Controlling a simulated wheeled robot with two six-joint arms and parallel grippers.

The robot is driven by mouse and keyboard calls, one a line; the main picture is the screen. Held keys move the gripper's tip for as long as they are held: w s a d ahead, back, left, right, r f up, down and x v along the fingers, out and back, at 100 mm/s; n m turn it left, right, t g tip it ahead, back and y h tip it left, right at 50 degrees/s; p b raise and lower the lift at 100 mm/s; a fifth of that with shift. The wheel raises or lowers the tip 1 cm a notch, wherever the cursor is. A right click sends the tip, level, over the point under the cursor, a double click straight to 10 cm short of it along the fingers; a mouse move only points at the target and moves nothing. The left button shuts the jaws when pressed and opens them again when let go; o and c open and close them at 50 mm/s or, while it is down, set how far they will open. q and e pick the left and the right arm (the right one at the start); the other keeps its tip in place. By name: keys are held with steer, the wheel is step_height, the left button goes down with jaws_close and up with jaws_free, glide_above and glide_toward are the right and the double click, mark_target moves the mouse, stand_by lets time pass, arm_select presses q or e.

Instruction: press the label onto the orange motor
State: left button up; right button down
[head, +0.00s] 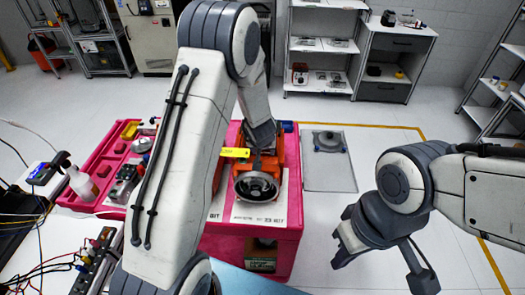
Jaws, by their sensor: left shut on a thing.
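The orange motor (292,163) stands on the red cart, with a round dark metal part (257,187) on its near side. The yellow label (235,152) is a small bright strip at the motor's upper left. My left gripper (256,158) is at the motor, shut on the label; its fingers are small and partly hidden. I cannot tell whether the label touches the motor. My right gripper (385,268) is open and empty above the floor, to the right of the cart.
The red cart (225,246) carries tools and small parts on its left side. A bottle (82,183) and wired electronics (95,258) are at the left. A grey floor plate (325,172) lies right of the cart. Shelves line the back. Floor around my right gripper is clear.

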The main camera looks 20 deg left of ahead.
arm_select(q)
steer(key=shift+s+f+b+x, duration=0.15)
steer(key=shift+b+x, duration=0.35)
steer(key=shift+x, duration=0.5)
steer(key=shift+s+f+b+x, duration=0.15)
steer(key=shift+b+x, duration=0.3)
steer(key=shift+x, duration=0.55)
steer(key=shift+r, duration=0.1)
steer(key=o, duration=1.4)
steer(key=shift+c, duration=0.2)
steer(key=shift+s, duration=0.1)
steer(key=shift+p+v, duration=1.4)
steer(key=shift+v, duration=1.1)
steer(key=shift+d, duration=0.1)
